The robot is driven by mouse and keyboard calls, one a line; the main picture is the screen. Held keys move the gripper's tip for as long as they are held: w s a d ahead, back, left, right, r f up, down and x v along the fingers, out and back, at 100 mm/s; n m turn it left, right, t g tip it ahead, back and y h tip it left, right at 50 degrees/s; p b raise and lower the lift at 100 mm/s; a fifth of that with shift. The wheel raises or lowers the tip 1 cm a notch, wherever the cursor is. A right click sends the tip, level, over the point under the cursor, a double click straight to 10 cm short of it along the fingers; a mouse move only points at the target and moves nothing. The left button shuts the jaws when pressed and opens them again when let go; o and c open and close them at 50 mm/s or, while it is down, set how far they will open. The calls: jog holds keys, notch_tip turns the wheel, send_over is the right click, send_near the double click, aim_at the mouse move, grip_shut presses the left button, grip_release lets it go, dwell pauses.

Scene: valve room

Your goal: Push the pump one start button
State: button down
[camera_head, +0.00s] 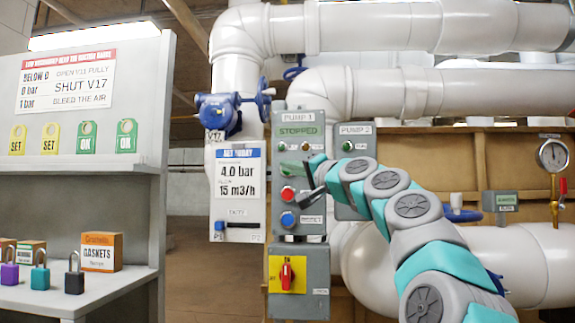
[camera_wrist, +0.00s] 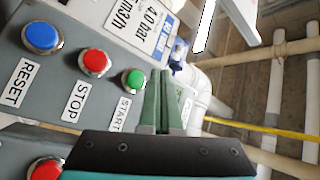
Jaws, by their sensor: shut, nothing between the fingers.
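The pump one panel (camera_head: 312,170) is a grey box whose display (camera_head: 298,131) reads STOPPED. In the wrist view the green START button (camera_wrist: 133,79) is in plain sight, beside the red STOP button (camera_wrist: 94,62) and the blue RESET button (camera_wrist: 41,38). My gripper (camera_wrist: 165,74) is shut and empty, its green fingers just right of the START button in that view. Whether the fingertips touch the panel I cannot tell.
The pump two panel (camera_head: 355,143) stands close on the right, partly behind my arm. A yellow plate with a red switch (camera_head: 286,273) is below. Shelves with padlocks (camera_head: 74,275) stand farther left.

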jog(key=shift+w+f+p, duration=0.1)
jog(key=shift+w+p, duration=0.6)
jog(key=shift+w, duration=1)
dwell(0.7)
jog(key=shift+w+p, duration=0.3)
jog(key=shift+w, duration=0.05)
jog(key=shift+w+p, duration=0.35)
jog(key=shift+w, duration=0.1)
dwell(0.6)
jog(key=shift+s, duration=0.15)
dwell(0.3)
jog(key=shift+s+b, duration=0.7)
jog(key=shift+b, duration=0.05)
jog(key=shift+s+b, duration=1.4)
jog(key=shift+s, duration=1.1)
